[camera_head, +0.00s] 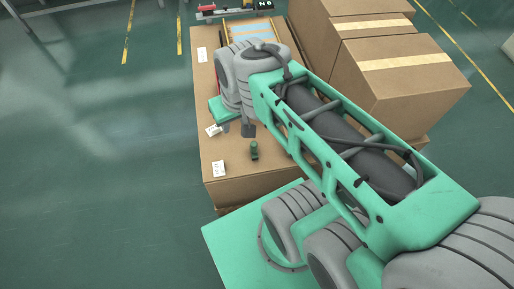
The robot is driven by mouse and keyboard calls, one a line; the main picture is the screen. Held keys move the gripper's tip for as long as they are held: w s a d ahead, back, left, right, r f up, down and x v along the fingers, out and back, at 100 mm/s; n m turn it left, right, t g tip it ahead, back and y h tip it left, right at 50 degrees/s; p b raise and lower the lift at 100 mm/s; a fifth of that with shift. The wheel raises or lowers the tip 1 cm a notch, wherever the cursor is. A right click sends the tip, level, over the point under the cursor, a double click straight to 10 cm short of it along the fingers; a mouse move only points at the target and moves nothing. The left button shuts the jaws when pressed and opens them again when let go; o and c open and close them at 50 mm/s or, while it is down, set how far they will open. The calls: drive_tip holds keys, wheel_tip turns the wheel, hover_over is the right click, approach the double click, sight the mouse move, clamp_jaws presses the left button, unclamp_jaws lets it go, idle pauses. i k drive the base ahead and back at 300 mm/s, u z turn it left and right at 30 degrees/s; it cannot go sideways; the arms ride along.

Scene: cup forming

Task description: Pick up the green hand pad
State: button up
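A small dark green upright object (253,150), which looks like the hand pad, stands on the brown cardboard surface (238,185) near its front part. It is too small to make out details. My gripper (236,128) hangs below my grey wrist, just behind and slightly left of the green object. Its two grey fingertips show apart with nothing seen between them. The gripper looks open and appears clear of the object. My wrist hides the upper part of the gripper. I cannot tell its exact height above the surface.
White labels lie on the cardboard surface near its left edge, one (219,169) left of the green object. Large closed cardboard boxes (400,75) stand to the right. A red and black device (235,10) is at the far end. Open green floor (90,160) lies left.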

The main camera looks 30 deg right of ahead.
sight(253, 147)
drive_tip(key=k, duration=1.05)
drive_tip(key=u, duration=0.75)
drive_tip(key=i, duration=1.4)
drive_tip(key=z, duration=0.25)
